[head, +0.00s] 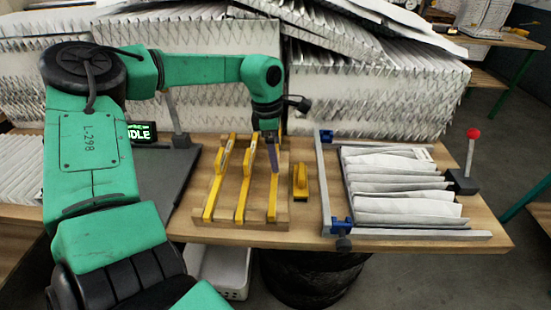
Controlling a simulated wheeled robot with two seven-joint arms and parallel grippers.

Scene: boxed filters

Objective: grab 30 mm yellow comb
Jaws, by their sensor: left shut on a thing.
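Several long yellow combs lie side by side on a wooden rack: a left comb (215,190), a middle comb (243,192) and a right comb (272,197). I cannot read any size marks on them. My left gripper (270,142) points down at the far end of the right comb and is shut on it. A dark purplish piece below the wrist hides part of that comb. The comb still lies along the rack; I cannot tell whether it is lifted. My right gripper is not in view.
A yellow-handled tool (300,180) lies right of the rack. A metal frame (324,175) with blue clamps borders a white pleated filter (400,187). A red-knobbed lever (473,134) stands at the right edge. Stacked pleated filters (370,95) block the back.

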